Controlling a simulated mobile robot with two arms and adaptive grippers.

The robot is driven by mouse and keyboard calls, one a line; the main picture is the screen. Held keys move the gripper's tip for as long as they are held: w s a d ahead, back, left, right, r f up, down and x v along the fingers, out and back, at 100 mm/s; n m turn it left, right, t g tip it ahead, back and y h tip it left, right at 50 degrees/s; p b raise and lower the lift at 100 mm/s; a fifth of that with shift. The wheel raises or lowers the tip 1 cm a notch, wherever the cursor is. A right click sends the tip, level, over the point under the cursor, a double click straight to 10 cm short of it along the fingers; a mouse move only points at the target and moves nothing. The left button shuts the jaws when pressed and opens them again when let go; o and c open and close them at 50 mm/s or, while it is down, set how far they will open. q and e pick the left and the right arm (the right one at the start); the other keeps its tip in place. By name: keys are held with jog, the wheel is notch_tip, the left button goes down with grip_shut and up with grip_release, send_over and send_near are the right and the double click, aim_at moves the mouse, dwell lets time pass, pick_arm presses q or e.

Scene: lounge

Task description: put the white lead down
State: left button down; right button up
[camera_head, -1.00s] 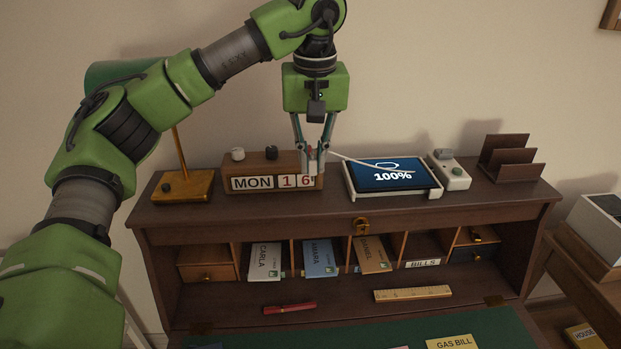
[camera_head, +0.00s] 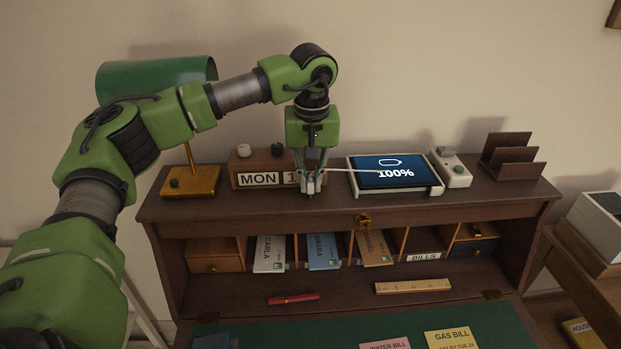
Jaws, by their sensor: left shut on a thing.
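The white lead (camera_head: 345,170) runs as a thin pale line from my left gripper to the tablet (camera_head: 387,171), whose screen reads 100%. The tablet lies in a white holder on top of the desk. My left gripper (camera_head: 312,187) points down and is shut on the end of the white lead, close to the desk top, in front of the right part of the calendar. Its fingers hide part of the calendar's number blocks. The gripped end itself is too small to make out. My right gripper is not in view.
The wooden calendar (camera_head: 262,162) reads MON. A brass lamp (camera_head: 192,181) stands left, a white device (camera_head: 455,172) and a letter rack (camera_head: 507,157) right. Pigeonholes with letters, a red pen (camera_head: 293,298) and a ruler (camera_head: 412,286) are below. The desk top's front strip (camera_head: 400,204) is clear.

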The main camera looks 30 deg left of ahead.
pick_arm(q)
jog(key=shift+f, duration=0.1)
jog(key=c, duration=2)
grip_release()
jog(key=shift+c, duration=0.2)
